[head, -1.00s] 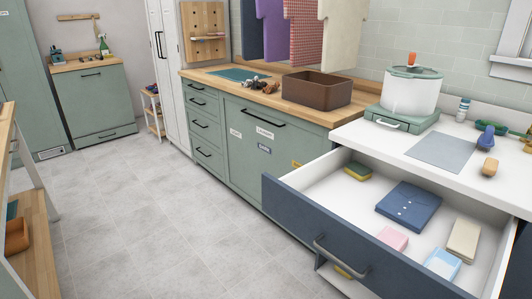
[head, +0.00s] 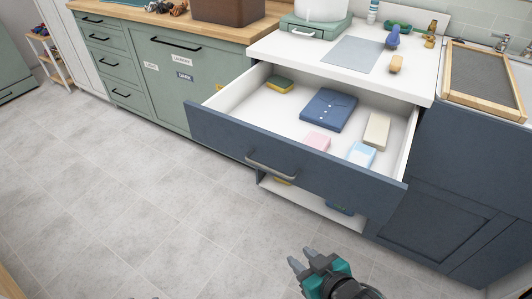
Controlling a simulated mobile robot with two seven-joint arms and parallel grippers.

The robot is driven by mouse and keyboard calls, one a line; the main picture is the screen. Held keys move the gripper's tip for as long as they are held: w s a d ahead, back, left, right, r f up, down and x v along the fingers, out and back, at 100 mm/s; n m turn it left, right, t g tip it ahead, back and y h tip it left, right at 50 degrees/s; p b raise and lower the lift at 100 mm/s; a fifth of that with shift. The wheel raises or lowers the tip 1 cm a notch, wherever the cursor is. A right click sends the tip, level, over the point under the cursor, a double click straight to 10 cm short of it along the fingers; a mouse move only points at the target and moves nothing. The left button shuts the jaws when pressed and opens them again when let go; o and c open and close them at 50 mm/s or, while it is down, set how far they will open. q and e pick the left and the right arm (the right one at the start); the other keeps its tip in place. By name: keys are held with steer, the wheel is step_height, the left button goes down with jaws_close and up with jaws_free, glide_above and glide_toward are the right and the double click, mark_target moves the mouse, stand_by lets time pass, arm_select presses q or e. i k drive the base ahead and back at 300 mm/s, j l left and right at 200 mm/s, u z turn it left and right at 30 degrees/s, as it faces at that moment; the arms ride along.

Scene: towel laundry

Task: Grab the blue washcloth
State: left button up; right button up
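The drawer (head: 290,165) is pulled open. In it, a light blue and white folded cloth or packet (head: 361,155) lies near the front right. A larger dark blue folded item with small white buttons (head: 328,109) lies behind it, near the middle. I cannot tell for sure which is the washcloth. My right gripper (head: 302,259) is at the bottom, in front of and below the drawer. Its fingers are apart and nothing shows between them. Of my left gripper (head: 142,297), only small tips show at the bottom edge.
The drawer also holds a pink item (head: 317,142), a beige block (head: 377,131) and a yellow-green sponge (head: 280,86). The drawer handle (head: 270,165) sticks out in front. The tiled floor (head: 130,200) to the left is clear.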

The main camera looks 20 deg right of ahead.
mark_target(360, 154)
steer(key=z, duration=1.3)
steer(key=l+u, duration=0.35)
steer(key=k+l+u, duration=0.1)
steer(key=l+u, duration=0.25)
